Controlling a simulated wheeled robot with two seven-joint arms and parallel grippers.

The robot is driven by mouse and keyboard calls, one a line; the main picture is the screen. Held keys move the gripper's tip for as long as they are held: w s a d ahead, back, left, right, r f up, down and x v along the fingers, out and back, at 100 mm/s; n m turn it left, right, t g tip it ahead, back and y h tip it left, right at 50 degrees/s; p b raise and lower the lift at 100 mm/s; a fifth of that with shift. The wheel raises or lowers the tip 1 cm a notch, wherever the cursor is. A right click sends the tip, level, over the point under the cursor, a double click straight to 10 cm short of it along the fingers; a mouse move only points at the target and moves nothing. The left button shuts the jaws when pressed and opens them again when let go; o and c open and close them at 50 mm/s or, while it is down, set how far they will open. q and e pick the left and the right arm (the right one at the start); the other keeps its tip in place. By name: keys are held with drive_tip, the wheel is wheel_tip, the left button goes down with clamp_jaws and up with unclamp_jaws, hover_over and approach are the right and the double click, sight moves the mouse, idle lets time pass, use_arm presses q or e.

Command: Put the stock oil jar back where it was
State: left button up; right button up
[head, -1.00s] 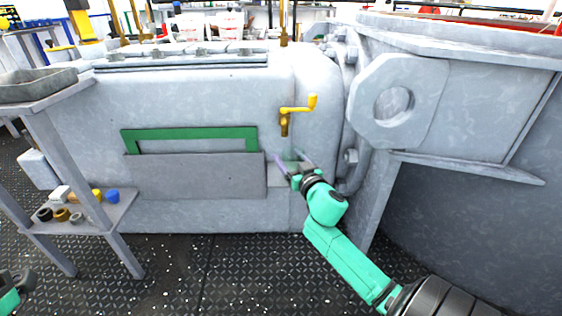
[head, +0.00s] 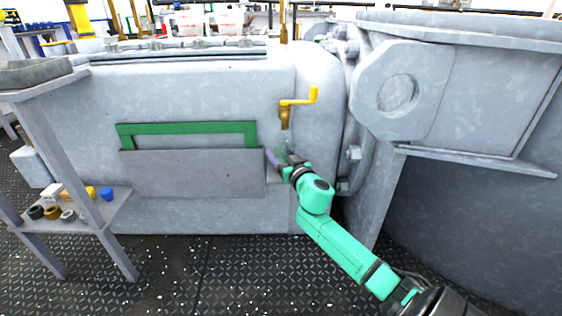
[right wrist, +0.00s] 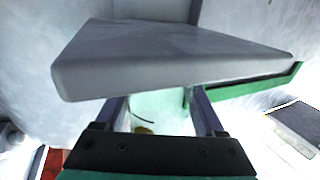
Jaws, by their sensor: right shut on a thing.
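My right gripper (head: 280,160) is shut on a clear, faintly greenish jar, the stock oil jar (head: 284,151), just below a brass tap (head: 285,118) with a yellow handle. The jar is see-through and hard to outline in the head view. In the right wrist view the jar (right wrist: 158,108) sits between the two fingers of the gripper (right wrist: 160,112), with a small yellowish patch low in it. My left gripper is not in view.
A grey panel (head: 190,174) with a green frame (head: 185,129) is on the housing, left of the gripper. The grey panel (right wrist: 170,55) looms close ahead in the wrist view. A side rack (head: 90,215) holds small coloured parts. The deck in front is clear.

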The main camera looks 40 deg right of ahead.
drive_tip(key=shift+f, duration=0.1)
drive_tip(key=o, duration=1.1)
drive_tip(key=shift+f, duration=0.15)
drive_tip(key=o, duration=0.4)
drive_tip(key=shift+o, duration=0.2)
